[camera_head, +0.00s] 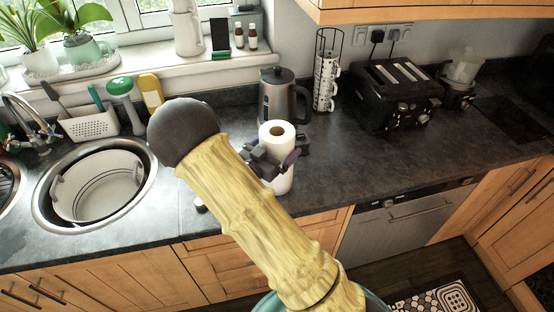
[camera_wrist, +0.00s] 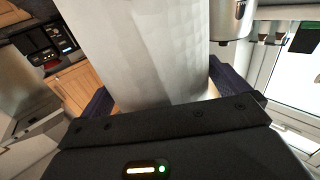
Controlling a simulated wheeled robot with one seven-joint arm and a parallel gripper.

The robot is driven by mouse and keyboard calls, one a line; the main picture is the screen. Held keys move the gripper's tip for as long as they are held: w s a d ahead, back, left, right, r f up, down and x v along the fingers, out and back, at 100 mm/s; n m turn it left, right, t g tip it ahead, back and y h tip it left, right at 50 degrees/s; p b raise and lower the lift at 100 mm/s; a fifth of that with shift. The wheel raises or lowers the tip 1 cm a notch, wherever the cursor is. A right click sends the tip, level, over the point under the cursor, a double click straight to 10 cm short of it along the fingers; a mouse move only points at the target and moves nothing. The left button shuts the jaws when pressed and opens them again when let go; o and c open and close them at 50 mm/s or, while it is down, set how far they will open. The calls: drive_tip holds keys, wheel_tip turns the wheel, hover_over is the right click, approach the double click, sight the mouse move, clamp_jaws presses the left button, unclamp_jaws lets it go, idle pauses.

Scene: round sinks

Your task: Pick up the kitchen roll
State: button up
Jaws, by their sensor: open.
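The kitchen roll (camera_head: 277,136) is white with a brown core and stands upright on the dark worktop, in front of the kettle. My gripper (camera_head: 273,163) is at the roll's middle height, partly hidden behind my yellow arm. In the wrist view the kitchen roll (camera_wrist: 158,50) fills the centre, between the two dark fingers of my gripper (camera_wrist: 160,95). The jaws are open, with one finger on each side of the roll. Whether either finger touches the roll cannot be told. The roll's lower part is partly hidden by the arm and gripper.
A steel kettle (camera_head: 284,97) stands just behind the roll. A mug rack (camera_head: 326,75), a black toaster (camera_head: 394,92) and a blender (camera_head: 462,75) stand to the right. A round sink (camera_head: 50,208) holding a white bowl (camera_head: 98,186) is at left. The worktop right of the roll is clear.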

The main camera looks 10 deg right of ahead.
drive_tip(key=shift+c, duration=0.2)
drive_tip(key=c, duration=1.1)
drive_tip(key=shift+r, duration=0.15)
wheel_tip(320, 180, up, 10)
drive_tip(key=shift+f+b, duration=0.1)
drive_tip(key=shift+b, duration=0.55)
drive_tip(key=shift+f, duration=0.15)
